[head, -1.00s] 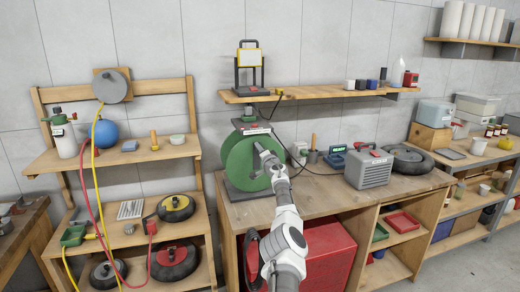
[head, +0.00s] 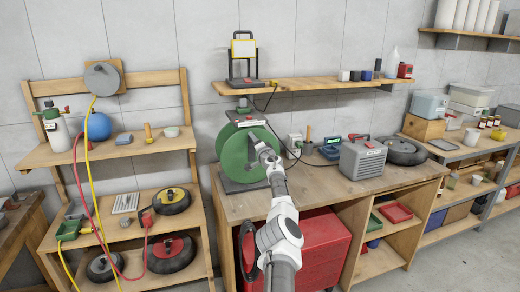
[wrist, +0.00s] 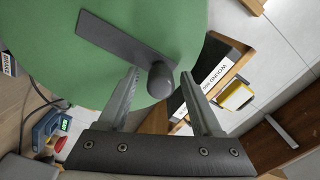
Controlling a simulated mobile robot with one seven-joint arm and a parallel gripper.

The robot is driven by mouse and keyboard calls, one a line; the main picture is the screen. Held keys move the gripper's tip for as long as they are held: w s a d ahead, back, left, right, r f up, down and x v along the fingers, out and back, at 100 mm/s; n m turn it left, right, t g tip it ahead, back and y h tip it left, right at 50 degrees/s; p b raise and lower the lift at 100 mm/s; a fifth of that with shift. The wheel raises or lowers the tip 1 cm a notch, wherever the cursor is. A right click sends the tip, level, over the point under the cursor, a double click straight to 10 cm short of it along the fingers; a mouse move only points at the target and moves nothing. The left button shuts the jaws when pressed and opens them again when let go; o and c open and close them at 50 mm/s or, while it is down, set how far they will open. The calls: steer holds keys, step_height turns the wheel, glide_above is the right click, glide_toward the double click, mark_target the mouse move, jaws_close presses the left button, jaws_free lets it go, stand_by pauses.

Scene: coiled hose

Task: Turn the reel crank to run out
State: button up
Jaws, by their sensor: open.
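The green reel (head: 238,158) stands upright at the left end of the workbench. In the wrist view its green face (wrist: 60,45) fills the upper left. The crank is a flat dark grey arm (wrist: 115,35) across that face, with a rounded grey knob (wrist: 161,82) at its lower right end. My gripper (head: 262,150) is at the reel face in the head view. In the wrist view my gripper (wrist: 160,76) is open, one finger on each side of the knob. I cannot tell whether either finger touches it.
A label reading "WOUND" (wrist: 213,80) is beside the reel. A red cabinet (head: 318,248) is below. A shelf (head: 310,88) hangs above.

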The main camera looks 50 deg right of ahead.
steer(key=shift+s+d+r+p, duration=0.1)
steer(key=shift+s+r+p, duration=0.35)
steer(key=shift+p, duration=0.45)
steer(key=shift+s+r+p, duration=0.2)
steer(key=shift+s+p, duration=0.05)
steer(key=shift+p, duration=0.85)
steer(key=f+p+v, duration=0.1)
steer(key=p+v, duration=0.6)
steer(key=v, duration=0.9)
steer(key=shift+a+f, duration=0.15)
steer(key=shift+a, duration=0.35)
steer(key=shift+w, duration=0.15)
